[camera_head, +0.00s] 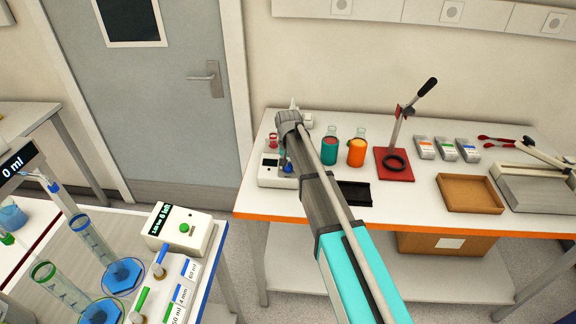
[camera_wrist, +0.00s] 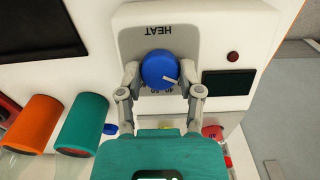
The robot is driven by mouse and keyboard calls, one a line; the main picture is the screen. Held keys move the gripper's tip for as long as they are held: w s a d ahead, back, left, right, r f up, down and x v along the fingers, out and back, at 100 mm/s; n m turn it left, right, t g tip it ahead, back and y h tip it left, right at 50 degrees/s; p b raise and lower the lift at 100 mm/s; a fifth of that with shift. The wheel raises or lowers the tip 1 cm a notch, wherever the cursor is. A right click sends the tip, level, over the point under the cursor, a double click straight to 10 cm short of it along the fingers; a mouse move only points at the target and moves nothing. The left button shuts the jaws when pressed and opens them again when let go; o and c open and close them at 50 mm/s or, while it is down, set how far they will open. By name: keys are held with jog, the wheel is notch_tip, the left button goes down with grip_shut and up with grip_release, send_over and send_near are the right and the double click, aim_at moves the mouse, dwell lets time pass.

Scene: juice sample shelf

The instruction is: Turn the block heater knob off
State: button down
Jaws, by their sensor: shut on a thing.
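The block heater (camera_wrist: 215,35) is a white box with an upside-down HEAT label, a dark display (camera_wrist: 229,85) and a small red button (camera_wrist: 233,57). Its round blue knob (camera_wrist: 159,68) has a white pointer line, which points towards the right in the wrist view. My gripper (camera_wrist: 160,72) is shut on the knob, with one finger on each side. In the head view the block heater (camera_head: 268,181) stands at the left end of the orange-edged table, and my arm hides part of it. The blue knob (camera_head: 287,168) shows there beside my arm.
A teal bottle (camera_head: 329,149) and an orange bottle (camera_head: 356,152) stand close to the heater. A black tray (camera_head: 354,193) lies in front of them. A red-based lever press (camera_head: 394,165) and a shallow brown tray (camera_head: 472,194) are farther right.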

jog(key=shift+n+h, duration=0.3)
jog(key=shift+n, duration=0.9)
jog(key=shift+c, duration=1.3)
grip_release()
jog(key=shift+m, duration=0.3)
